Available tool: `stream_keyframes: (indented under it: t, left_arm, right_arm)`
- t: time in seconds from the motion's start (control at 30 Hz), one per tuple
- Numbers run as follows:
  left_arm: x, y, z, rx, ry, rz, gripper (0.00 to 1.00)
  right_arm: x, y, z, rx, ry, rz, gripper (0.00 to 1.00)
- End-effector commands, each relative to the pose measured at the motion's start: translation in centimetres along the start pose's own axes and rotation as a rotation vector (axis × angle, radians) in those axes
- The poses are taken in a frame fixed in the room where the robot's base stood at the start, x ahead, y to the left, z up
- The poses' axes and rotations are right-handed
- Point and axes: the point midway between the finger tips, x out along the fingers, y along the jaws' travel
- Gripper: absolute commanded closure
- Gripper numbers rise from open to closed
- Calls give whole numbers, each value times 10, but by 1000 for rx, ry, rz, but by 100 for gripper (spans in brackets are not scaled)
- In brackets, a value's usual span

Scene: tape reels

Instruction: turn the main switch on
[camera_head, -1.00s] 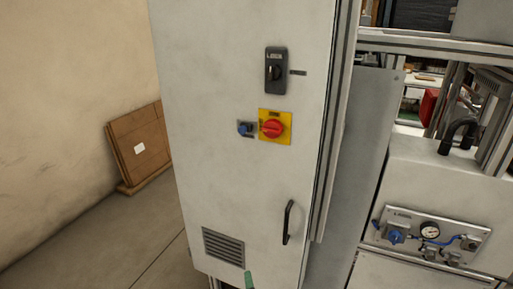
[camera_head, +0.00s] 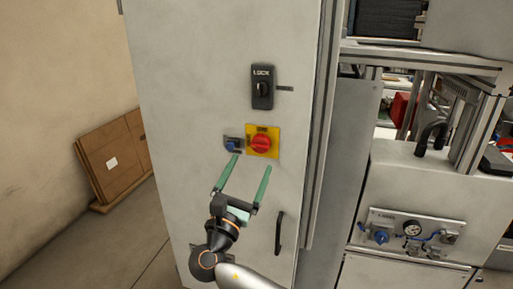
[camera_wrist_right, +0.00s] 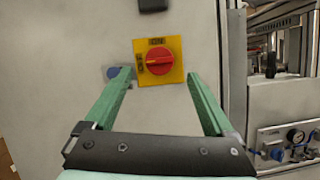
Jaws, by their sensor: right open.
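The main switch is a red rotary knob (camera_head: 261,144) on a yellow square plate (camera_head: 273,132), on the front of a grey cabinet (camera_head: 200,70). In the right wrist view the red knob (camera_wrist_right: 159,62) shows between and beyond the fingertips, its grip bar lying about horizontal. My right gripper (camera_head: 252,162) is open and empty, with two green fingers pointing up at the cabinet just below the switch. It appears apart from the knob. My left gripper is not in view.
A small blue knob (camera_head: 232,145) sits just left of the switch. A black lock (camera_head: 262,87) is above it and a black door handle (camera_head: 279,232) is below right. A machine with a gauge panel (camera_head: 410,229) stands at right. Cardboard (camera_head: 115,158) leans on the left wall.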

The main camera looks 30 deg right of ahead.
Motion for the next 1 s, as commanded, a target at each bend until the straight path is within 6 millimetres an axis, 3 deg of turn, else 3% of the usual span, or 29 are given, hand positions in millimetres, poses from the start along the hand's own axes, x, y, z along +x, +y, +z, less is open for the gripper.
stream_keyframes:
  t: [0.1,0.3,0.7,1.0]
  left_arm:
    - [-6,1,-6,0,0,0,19]
    - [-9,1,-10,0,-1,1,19]
    - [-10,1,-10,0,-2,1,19]
    - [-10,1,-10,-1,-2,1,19]
  right_arm:
    - [25,0,3,-1,-3,-1,11]
    - [50,0,1,0,0,0,11]
    - [58,0,-1,1,1,1,11]
    - [57,0,-1,2,2,1,44]
